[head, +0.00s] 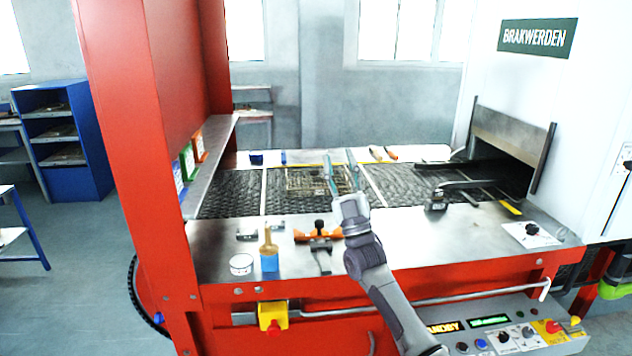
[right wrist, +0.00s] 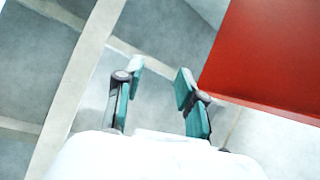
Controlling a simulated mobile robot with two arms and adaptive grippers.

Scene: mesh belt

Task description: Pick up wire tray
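A wire tray (head: 303,181) lies on the dark mesh belt (head: 232,192), seen small in the head view just left of my right gripper's fingers. My right gripper (head: 339,160) reaches in from the front over the belt. Its two teal fingers are apart with nothing between them; the open fingers also show in the right wrist view (right wrist: 158,82). The fingers overlap the tray's right side in the picture, and I cannot tell their height above it. The tray cannot be made out in the right wrist view. My left gripper is not in view.
A red post (head: 125,110) stands left of the belt, and a white machine housing (head: 575,120) with a dark opening stands right.

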